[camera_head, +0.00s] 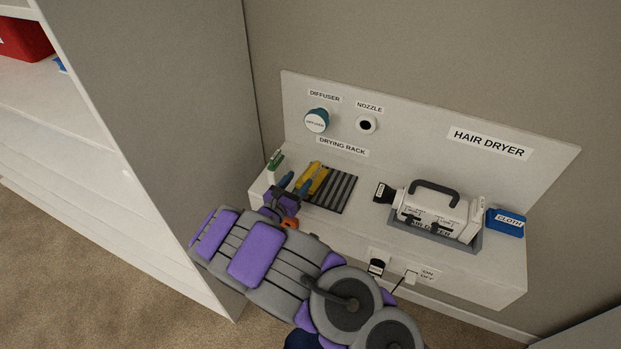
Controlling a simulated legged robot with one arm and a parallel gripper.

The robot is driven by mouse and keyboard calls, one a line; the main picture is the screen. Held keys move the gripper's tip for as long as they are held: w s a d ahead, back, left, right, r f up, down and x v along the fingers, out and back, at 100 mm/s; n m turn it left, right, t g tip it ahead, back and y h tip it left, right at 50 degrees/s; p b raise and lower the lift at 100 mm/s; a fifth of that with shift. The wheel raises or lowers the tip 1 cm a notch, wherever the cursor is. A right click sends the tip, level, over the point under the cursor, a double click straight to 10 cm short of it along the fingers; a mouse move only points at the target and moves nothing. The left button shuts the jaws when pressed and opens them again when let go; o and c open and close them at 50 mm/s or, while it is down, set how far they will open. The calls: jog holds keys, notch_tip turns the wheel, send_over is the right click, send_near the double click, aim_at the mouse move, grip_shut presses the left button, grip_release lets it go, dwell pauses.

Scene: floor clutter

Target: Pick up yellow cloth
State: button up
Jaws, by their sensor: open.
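The yellow cloth (316,176) lies at the left of the white bench, by the dark striped drying rack (338,192). It is partly hidden behind my gripper. My gripper (296,184) is open, with its two blue fingertips just in front of and to the left of the cloth. No grip on the cloth shows. Whether the fingertips touch it, I cannot tell. My grey and purple arm reaches in from the bottom.
A white hair dryer (437,212) stands on a grey base at the right, with a blue cloth (506,221) beside it. A green item (275,160) stands at the bench's left end. A teal diffuser (317,119) and a nozzle (366,125) hang on the backboard. A shelf wall (165,110) is close on the left.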

aim_at(305, 180)
jog(key=w+d+b, duration=0.1)
jog(key=w+d, duration=0.2)
jog(key=w, duration=0.1)
jog(key=shift+d+f, duration=0.1)
jog(key=shift+d, duration=0.15)
jog(key=shift+w+d, duration=0.15)
jog(key=shift+w, duration=0.1)
jog(key=shift+a, duration=0.25)
jog(key=shift+c, duration=0.7)
jog(key=shift+d, duration=0.15)
jog(key=c, duration=0.8)
grip_shut()
